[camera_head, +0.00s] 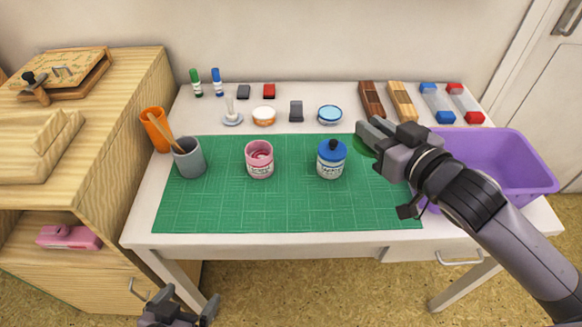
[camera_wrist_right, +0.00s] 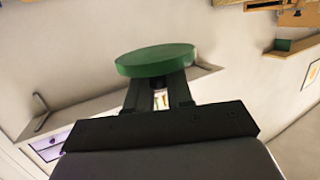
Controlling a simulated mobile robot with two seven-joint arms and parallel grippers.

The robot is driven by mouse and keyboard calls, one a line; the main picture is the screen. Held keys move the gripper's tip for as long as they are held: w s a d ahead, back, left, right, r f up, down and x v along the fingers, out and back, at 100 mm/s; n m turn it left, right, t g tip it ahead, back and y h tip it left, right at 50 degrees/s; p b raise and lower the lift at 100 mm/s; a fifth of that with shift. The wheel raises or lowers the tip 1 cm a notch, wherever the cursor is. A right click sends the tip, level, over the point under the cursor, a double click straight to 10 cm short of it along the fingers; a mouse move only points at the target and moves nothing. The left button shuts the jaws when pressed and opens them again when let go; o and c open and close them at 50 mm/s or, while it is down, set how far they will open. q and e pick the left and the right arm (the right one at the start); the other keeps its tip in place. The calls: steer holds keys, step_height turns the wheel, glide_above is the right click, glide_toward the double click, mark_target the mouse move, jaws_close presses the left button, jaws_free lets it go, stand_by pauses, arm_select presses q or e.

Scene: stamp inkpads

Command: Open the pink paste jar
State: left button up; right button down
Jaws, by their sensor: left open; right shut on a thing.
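The pink paste jar (camera_head: 259,160) stands upright on the green cutting mat (camera_head: 290,210), left of the blue-lidded jar. Its top has no lid on it and pink paste shows inside. My right gripper (camera_head: 368,133) is in the air right of the blue-lidded jar. It is shut on a green round disc, like a lid (camera_wrist_right: 155,60), held at the fingertips in the wrist view. In the head view the green disc (camera_head: 363,148) is partly hidden by the fingers. My left gripper (camera_head: 190,305) is open and empty at the bottom edge, below the table front.
A blue-lidded jar (camera_head: 331,159) and a grey cup (camera_head: 188,158) with a wooden stick share the mat. A purple crate (camera_head: 530,175) is at the right, partly behind my right arm. Small stamps and pads line the back. The mat's front is clear.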

steer(key=shift+w, duration=0.15)
steer(key=b, duration=0.3)
glide_above(353, 206)
step_height(353, 206, down, 16)
steer(key=shift+r, duration=0.25)
step_height(353, 206, down, 4)
steer(key=shift+f+b, duration=0.1)
steer(key=shift+b, duration=0.45)
steer(key=shift+f, duration=0.1)
steer(key=shift+f, duration=0.15)
steer(key=c, duration=1)
jaws_free()
